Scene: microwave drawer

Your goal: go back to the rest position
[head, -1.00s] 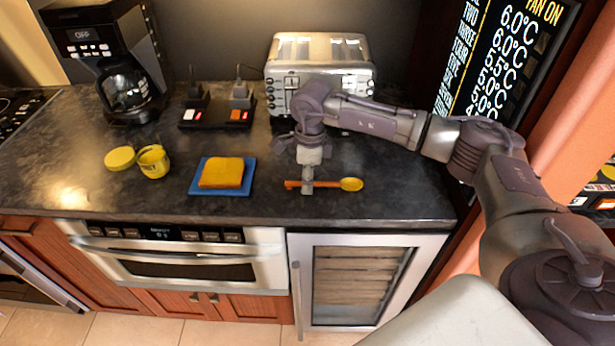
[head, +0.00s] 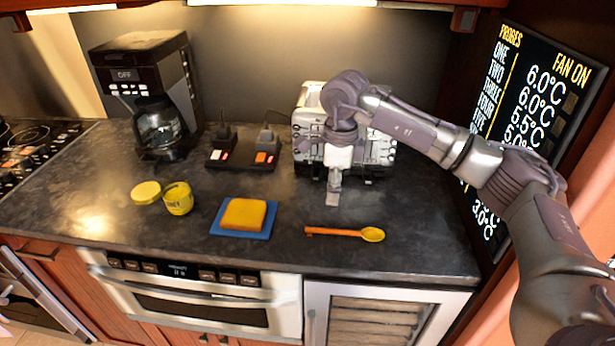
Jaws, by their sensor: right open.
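My right gripper (head: 333,198) hangs above the dark counter, in front of the toaster, pointing down. It is open and empty. A wooden spoon (head: 345,233) with a yellow bowl lies on the counter just in front of it, apart from the fingers. The microwave drawer (head: 200,299) below the counter looks shut. My left gripper is out of view.
A silver toaster (head: 307,128) stands behind my right gripper, partly hidden by it. Bread (head: 243,214) lies on a blue board (head: 225,231).

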